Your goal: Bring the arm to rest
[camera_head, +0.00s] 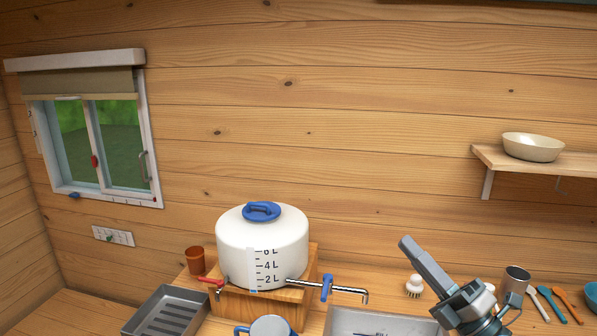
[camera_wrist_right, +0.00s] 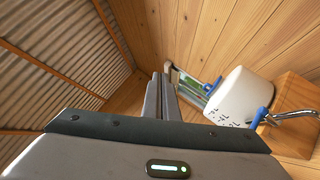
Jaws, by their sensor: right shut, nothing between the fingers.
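My right gripper (camera_head: 405,241) is in the lower right of the head view, its grey fingers pointing up and to the left. The fingers are together and hold nothing. In the right wrist view the closed fingertips (camera_wrist_right: 160,76) point toward the wooden wall, apart from the white tank. My left gripper is not in view.
A white water tank (camera_head: 262,240) with a blue lid stands on a wooden block, its tap over a sink (camera_head: 345,322). A blue-grey mug (camera_head: 270,328), drain tray (camera_head: 165,312), white brush (camera_head: 414,286) and metal cup (camera_head: 516,279) are nearby. A bowl (camera_head: 533,147) sits on the shelf (camera_head: 492,156).

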